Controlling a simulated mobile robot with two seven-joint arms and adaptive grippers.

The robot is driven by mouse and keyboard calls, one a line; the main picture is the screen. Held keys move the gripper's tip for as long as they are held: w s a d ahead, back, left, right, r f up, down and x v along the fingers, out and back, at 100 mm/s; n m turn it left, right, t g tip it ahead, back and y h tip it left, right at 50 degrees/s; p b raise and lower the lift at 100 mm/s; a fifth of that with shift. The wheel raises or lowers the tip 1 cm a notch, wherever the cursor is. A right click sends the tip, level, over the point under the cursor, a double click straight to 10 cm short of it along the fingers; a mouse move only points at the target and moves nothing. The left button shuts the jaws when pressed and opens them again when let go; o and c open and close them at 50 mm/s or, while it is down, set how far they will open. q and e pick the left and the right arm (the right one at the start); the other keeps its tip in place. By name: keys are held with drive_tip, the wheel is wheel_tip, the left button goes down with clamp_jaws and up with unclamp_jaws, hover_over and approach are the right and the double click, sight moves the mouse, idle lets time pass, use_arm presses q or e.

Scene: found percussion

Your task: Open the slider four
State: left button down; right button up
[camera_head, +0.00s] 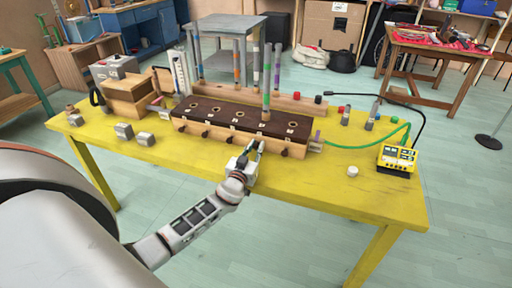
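A long wooden box (238,128) with a dark top (215,111) and several round holes stands on the yellow table. A row of small dark slider knobs sticks out of its front face; one knob (205,134) shows clear of my gripper. My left gripper (256,148) is at the front face, right of the middle, around where the fourth knob from the left is. Its fingers cover that spot, so I cannot tell whether they touch or hold the knob. A green-banded tube (266,88) stands upright in the box just behind the gripper. My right gripper is out of view.
The yellow table (320,188) has free room in front of the box. A yellow electronic device (398,158) with a green cable is at the right. Small metal blocks (124,131) lie at the left. A wooden stepped block (128,95) stands behind them.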

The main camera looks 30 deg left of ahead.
sight(255, 148)
use_arm(q)
drive_tip(key=shift+s+d+f, duration=0.15)
drive_tip(key=shift+s+f, duration=0.05)
drive_tip(key=shift+s, duration=0.3)
drive_tip(key=shift+s+d+b, duration=0.1)
drive_tip(key=shift+s+b, duration=0.3)
drive_tip(key=shift+s, duration=0.05)
drive_tip(key=shift+s+d+r, duration=0.1)
drive_tip(key=shift+s+r, duration=0.1)
drive_tip(key=shift+s, duration=0.35)
drive_tip(key=c, duration=1.9)
unclamp_jaws()
